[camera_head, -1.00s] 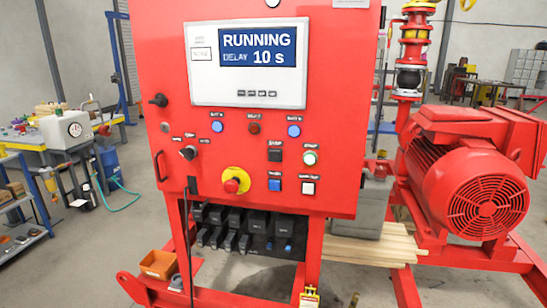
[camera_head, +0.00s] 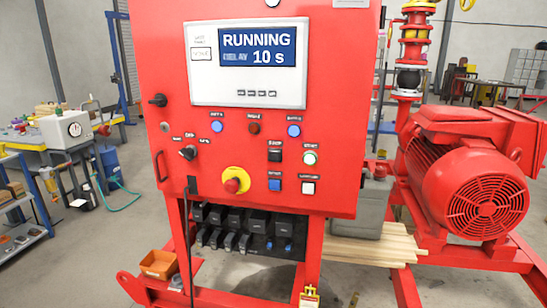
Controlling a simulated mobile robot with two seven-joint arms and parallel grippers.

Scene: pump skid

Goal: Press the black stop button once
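The black stop button (camera_head: 275,155) is on the right part of the red control panel (camera_head: 340,120), under a small label that seems to read STOP. A blue button (camera_head: 275,185) and a white button (camera_head: 308,188) are below. The display (camera_head: 258,47) reads RUNNING and DELAY 10 s. Neither of my grippers is in the head view, and nothing covers the stop button.
A red emergency mushroom button on a yellow base (camera_head: 235,180) is left of the blue button. A black rotary switch (camera_head: 187,153) is further left. A red motor (camera_head: 470,190) stands at right. An orange bin (camera_head: 159,264) is below the panel. The space before the panel looks clear.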

